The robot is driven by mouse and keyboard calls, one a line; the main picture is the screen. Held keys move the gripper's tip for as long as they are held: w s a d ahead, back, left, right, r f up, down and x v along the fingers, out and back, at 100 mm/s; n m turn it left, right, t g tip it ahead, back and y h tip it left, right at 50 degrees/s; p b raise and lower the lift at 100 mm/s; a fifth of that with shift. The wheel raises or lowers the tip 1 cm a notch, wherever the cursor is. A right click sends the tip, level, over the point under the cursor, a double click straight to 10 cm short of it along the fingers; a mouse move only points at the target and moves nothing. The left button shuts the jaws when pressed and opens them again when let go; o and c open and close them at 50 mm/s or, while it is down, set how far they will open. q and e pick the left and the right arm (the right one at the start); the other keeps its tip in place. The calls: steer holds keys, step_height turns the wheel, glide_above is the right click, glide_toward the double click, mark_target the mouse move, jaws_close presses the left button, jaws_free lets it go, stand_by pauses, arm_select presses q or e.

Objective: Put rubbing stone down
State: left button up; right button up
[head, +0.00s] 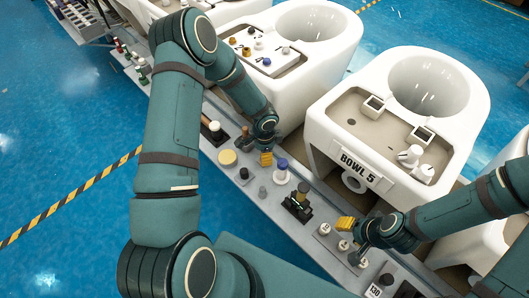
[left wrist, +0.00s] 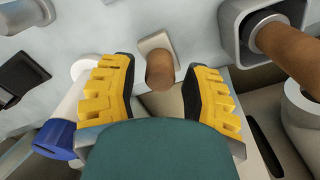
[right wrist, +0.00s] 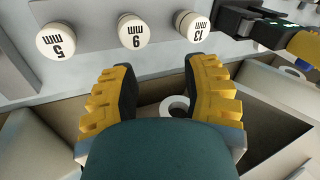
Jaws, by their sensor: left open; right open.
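I cannot tell for sure which item is the rubbing stone. My left gripper (head: 265,158) is open above the workstation rail (head: 232,180). In the left wrist view a short brown rounded piece (left wrist: 160,70) on a pale square base shows beyond and between the open fingers (left wrist: 160,95), which look apart from it. My right gripper (head: 345,223) is open and empty near the rail's front part. In the right wrist view its fingers (right wrist: 167,95) stand apart below round white gauges marked 5, 9 and 13 mm (right wrist: 135,30).
A blue-and-white item (head: 282,172), a yellow disc (head: 227,157) and a black holder (head: 297,207) stand on the rail. A brown handle (left wrist: 288,45) sits in a grey square holder (left wrist: 245,30).

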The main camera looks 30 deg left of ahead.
arm_select(q)
step_height(320, 180, up, 12)
steer(key=p, duration=0.3)
arm_select(e)
steer(key=r, duration=0.3)
steer(key=shift+s+r, duration=0.1)
steer(key=shift+s, duration=0.25)
arm_select(q)
steer(key=shift+r, duration=0.1)
